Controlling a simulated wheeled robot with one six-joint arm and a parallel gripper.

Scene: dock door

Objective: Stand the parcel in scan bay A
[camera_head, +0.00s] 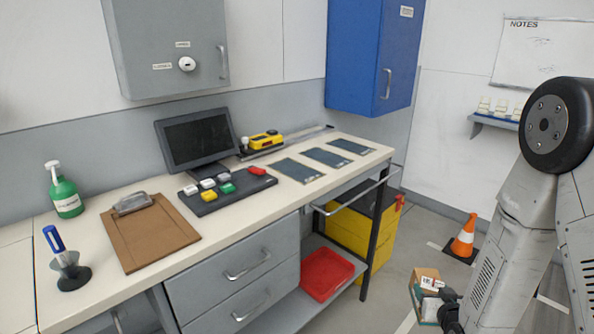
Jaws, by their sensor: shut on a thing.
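The parcel (424,278) is a small brown cardboard box with a white label and a teal part low on its side. It is at the lower right, off the bench and in front of its right end. My gripper (444,298) is shut on the parcel; the dark jaws meet its right side, and the fingertips are partly hidden. Three dark flat panels, which look like the scan bays, lie in a row on the bench: a near one (295,170), a middle one (326,157) and a far one (350,146). All are empty. I cannot read which is bay A.
The bench (215,225) holds a monitor (196,139), a button panel (228,188), a yellow scanner-like device (265,140), a clipboard (150,235) and a green bottle (65,193). A rail (350,196) runs along the front edge. A cone (464,238) stands on the floor.

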